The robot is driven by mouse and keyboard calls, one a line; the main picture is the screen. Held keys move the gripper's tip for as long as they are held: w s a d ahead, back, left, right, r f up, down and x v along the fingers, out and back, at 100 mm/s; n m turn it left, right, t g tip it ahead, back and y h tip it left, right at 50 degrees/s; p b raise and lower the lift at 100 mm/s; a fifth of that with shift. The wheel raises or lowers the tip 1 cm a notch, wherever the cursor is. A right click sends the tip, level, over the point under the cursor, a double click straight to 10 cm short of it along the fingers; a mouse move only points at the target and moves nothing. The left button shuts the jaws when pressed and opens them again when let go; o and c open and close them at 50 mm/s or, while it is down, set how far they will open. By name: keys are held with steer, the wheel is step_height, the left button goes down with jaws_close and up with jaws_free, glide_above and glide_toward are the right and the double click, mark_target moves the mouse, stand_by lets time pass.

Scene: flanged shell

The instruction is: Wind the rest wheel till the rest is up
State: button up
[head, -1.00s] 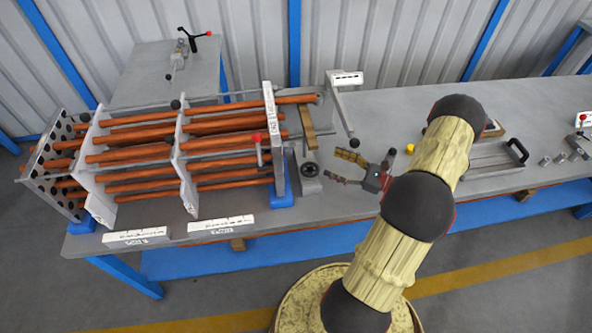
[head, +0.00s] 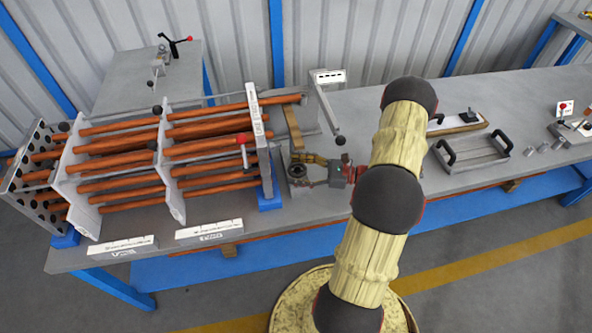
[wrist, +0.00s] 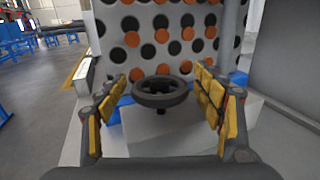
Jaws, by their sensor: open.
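The rest wheel, a small dark handwheel (head: 297,171), sits on a grey block at the right end of the tube bundle. In the wrist view the wheel (wrist: 161,92) is level and centred ahead. My gripper (head: 303,171) is open, with its yellow-padded fingers on either side of the wheel. In the wrist view the finger pads (wrist: 160,108) stand apart from the rim with gaps on both sides. A wooden bar (head: 292,128) lies just behind the wheel; I cannot tell whether it is the rest.
The tube bundle (head: 115,165) with orange rods and the perforated plate (wrist: 165,40) stand close beyond the wheel. A crank arm with a black knob (head: 340,140) hangs near my gripper. A two-handled tray (head: 470,155) lies at right. Bench between is clear.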

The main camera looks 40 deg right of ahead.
steer(key=shift+c, duration=1.3)
steer(key=c, duration=0.9)
